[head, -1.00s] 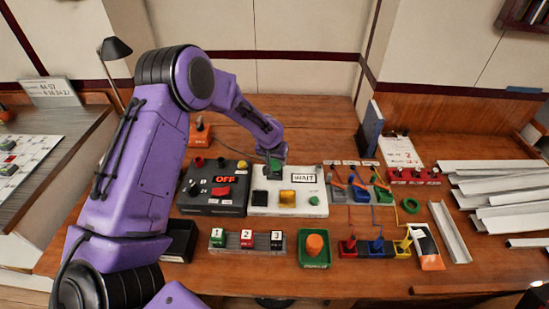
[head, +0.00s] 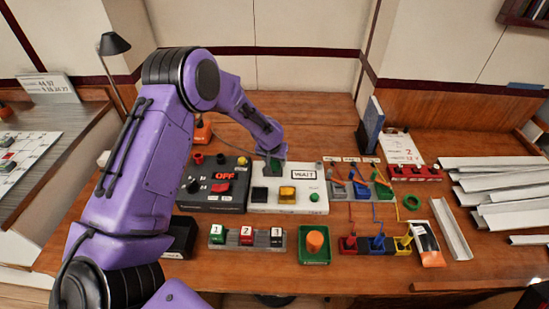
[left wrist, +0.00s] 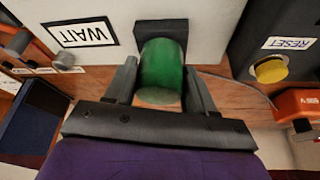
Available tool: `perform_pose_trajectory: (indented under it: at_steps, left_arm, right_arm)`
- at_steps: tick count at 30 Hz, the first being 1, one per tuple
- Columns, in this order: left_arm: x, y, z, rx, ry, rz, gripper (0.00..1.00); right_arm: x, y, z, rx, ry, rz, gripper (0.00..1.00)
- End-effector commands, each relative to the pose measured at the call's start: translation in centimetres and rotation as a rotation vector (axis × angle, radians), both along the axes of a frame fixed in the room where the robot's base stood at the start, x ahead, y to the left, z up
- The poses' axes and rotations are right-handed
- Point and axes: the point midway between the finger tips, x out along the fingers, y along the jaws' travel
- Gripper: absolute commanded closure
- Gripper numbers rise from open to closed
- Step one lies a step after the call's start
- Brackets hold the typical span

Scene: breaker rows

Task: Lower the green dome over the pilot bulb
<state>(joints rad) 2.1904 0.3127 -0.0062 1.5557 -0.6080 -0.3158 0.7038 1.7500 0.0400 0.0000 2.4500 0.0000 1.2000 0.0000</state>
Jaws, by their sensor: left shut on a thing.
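My left gripper (head: 273,158) is over the back edge of the white panel (head: 315,207) marked WAIT. It is shut on the green dome (left wrist: 162,68), held between both fingers in the left wrist view. A little of the dome's green shows under the gripper in the head view. A dark block (left wrist: 160,30) stands just beyond the dome in the left wrist view. I cannot tell whether the dome touches anything below. My right gripper is not in view.
The dark panel (head: 213,206) with a red OFF switch is left of the white panel. Coloured wired blocks (head: 362,190) stand to the right. A green tray (head: 315,258) and numbered blocks (head: 247,237) are in front. Metal channels (head: 500,190) lie at far right.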

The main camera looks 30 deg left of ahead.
Motion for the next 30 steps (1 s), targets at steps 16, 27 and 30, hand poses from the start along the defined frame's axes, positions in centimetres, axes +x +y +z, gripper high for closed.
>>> perform_pose_trajectory:
  at_steps: [16, 27, 30]
  left_arm:
    - [0.0, 0.0, -0.3, 0.001, -0.001, -0.001, 0.16]
    - [-1.2, -0.4, 3.2, 0.001, -0.007, -0.002, 0.16]
    - [-2.1, -0.7, 5.5, 0.0, -0.006, -0.002, 0.16]
  right_arm:
    - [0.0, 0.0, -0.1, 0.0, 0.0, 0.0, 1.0]
    - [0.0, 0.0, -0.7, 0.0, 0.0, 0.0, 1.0]
    - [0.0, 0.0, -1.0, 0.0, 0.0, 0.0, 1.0]
